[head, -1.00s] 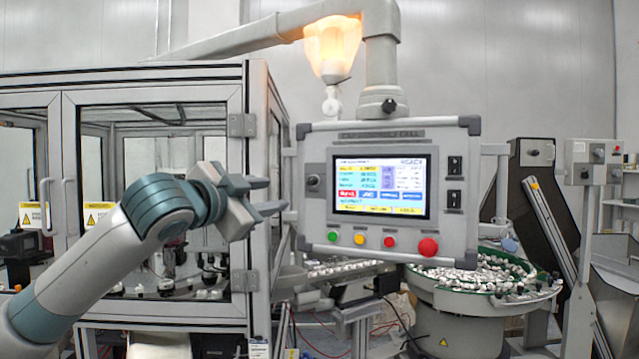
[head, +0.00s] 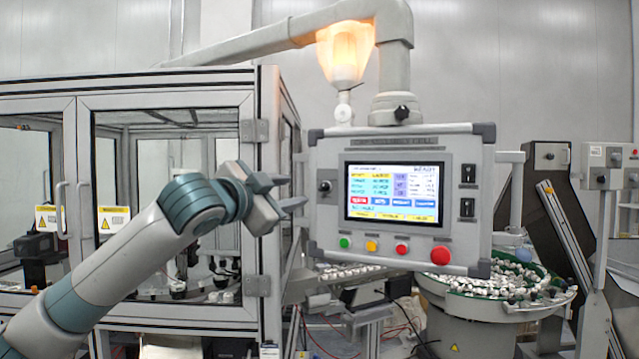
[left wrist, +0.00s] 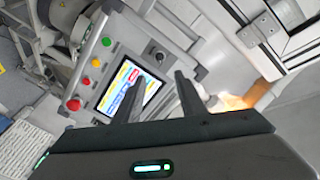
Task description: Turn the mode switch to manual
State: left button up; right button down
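The control panel (head: 395,255) hangs from an overhead arm, with a lit screen (head: 394,193). A round dark selector switch (head: 325,186) sits left of the screen, and it also shows in the left wrist view (left wrist: 160,58). I cannot read its label or which way its handle points. My left gripper (head: 296,190) is just left of the panel at about the switch's height, apart from it. In the left wrist view its two fingers (left wrist: 159,77) are spread and empty, with the switch beyond the gap between them. My right gripper is not in view.
Green (head: 345,243), yellow (head: 371,246) and red (head: 402,249) buttons and a larger red button (head: 441,255) line the panel's bottom. Two black switches (head: 467,174) sit right of the screen. A glazed machine enclosure (head: 262,200) stands behind my left arm; a parts bowl (head: 430,288) is below the panel.

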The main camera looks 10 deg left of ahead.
aim_at(323, 187)
pick_arm(q)
jog(key=p+x, duration=0.6)
jog(key=x, duration=0.6)
jog(key=shift+w+d, duration=0.2)
jog(key=shift+w, duration=0.15)
jog(key=shift+w+d, duration=0.15)
jog(key=shift+w, duration=0.3)
jog(key=shift+f, duration=0.1)
jog(key=c, duration=0.9)
grip_shut()
